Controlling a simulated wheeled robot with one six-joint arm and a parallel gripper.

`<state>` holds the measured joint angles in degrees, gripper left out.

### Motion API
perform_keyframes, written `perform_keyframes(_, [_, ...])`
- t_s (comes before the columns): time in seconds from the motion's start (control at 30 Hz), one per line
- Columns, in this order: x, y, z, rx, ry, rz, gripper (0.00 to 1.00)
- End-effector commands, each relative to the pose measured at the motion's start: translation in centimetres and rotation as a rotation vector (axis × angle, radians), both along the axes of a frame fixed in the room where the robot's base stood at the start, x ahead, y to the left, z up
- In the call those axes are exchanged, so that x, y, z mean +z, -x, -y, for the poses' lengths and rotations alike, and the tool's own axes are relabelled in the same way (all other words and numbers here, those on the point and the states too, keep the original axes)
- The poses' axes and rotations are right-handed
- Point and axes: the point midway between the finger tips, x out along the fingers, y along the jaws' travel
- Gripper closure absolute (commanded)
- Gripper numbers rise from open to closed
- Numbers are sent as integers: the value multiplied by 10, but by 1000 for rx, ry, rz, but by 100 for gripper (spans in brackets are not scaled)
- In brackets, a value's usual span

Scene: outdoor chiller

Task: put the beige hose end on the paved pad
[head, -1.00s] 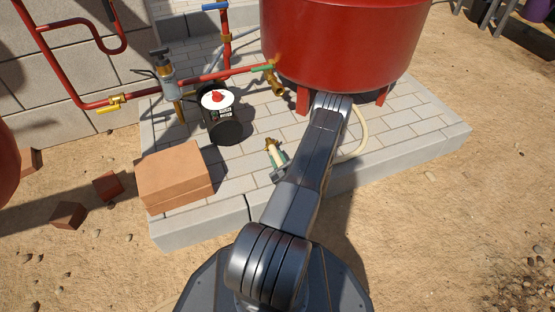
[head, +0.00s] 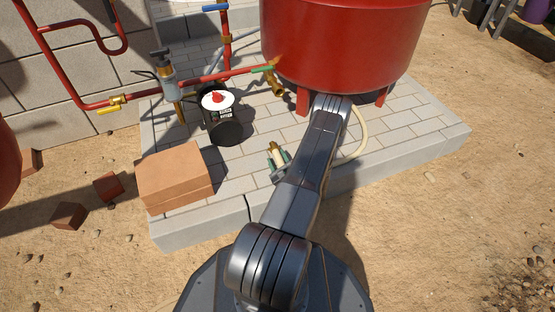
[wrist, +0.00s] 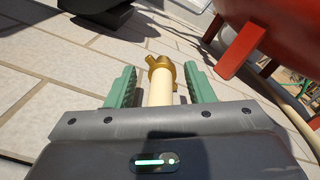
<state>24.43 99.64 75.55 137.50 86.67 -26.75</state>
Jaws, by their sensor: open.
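The beige hose end, tipped with a brass fitting (head: 273,148), is at the paved pad (head: 238,165), in front of the red tank. In the wrist view the beige hose end (wrist: 160,90) lies between the two green fingers of my gripper (wrist: 162,84), with a gap visible on each side. My gripper (head: 277,158) is open around the hose end, low over the paving. The rest of the beige hose (head: 359,138) curves behind my arm toward the tank. My gripper's body hides where the hose passes under it.
A black canister (head: 224,128) stands left of my gripper. Red pipes with valves are at the back left. Paving between canister and gripper is bare.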

Motion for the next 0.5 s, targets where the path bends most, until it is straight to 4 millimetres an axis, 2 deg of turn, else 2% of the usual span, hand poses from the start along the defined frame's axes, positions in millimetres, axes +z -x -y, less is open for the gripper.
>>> perform_keyframes(0.07, [0,0,0,-4,9,-8,52])
perform_keyframes(0.4, [5,76,25,-6,1,-13,52])
perform_keyframes(0.5, [5,92,30,-5,1,-9,52])
